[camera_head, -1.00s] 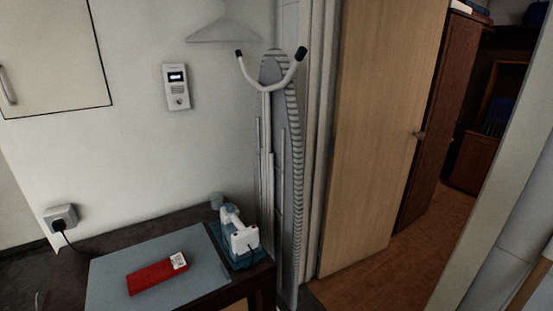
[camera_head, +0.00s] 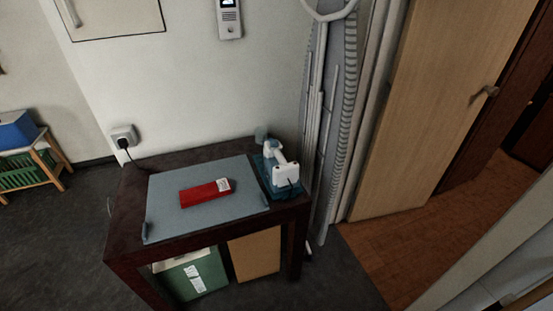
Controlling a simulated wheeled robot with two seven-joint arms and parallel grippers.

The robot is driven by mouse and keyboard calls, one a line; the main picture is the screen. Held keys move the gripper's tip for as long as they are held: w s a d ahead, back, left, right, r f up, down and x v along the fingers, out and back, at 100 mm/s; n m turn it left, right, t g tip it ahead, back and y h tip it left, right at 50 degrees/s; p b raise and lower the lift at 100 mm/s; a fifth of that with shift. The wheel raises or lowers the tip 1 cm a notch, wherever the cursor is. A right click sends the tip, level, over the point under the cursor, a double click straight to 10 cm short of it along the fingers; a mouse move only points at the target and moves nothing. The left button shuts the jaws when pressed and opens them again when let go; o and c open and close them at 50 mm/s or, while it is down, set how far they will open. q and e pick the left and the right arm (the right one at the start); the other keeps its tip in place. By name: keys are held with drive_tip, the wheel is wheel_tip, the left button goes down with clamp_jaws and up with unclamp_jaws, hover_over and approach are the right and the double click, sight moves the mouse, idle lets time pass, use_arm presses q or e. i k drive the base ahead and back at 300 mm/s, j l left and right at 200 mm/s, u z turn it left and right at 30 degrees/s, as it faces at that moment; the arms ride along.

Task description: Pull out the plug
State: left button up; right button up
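The plug (camera_head: 124,142) is dark and sits in a white socket (camera_head: 120,131) on the wall, left of and a little above the dark table. Neither of my grippers shows in the head view.
The dark table (camera_head: 125,215) bears a grey mat (camera_head: 165,215), a red box (camera_head: 198,195) and a white and blue iron (camera_head: 283,172). Boxes stand beneath it. An ironing board (camera_head: 325,120) leans at its right.

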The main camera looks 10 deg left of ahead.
sight(122, 143)
drive_tip(key=u, duration=1.6)
drive_tip(key=i+j, duration=0.25)
drive_tip(key=j, duration=0.2)
drive_tip(key=i+j, duration=0.25)
drive_tip(key=j, duration=0.2)
drive_tip(key=i+j, duration=0.2)
drive_tip(key=j, duration=0.25)
drive_tip(key=i+j+u, duration=0.1)
drive_tip(key=i+j, duration=0.15)
drive_tip(key=j, duration=0.2)
drive_tip(key=i+j, duration=0.25)
drive_tip(key=j, duration=0.15)
drive_tip(key=i+j, duration=0.25)
drive_tip(key=j, duration=0.2)
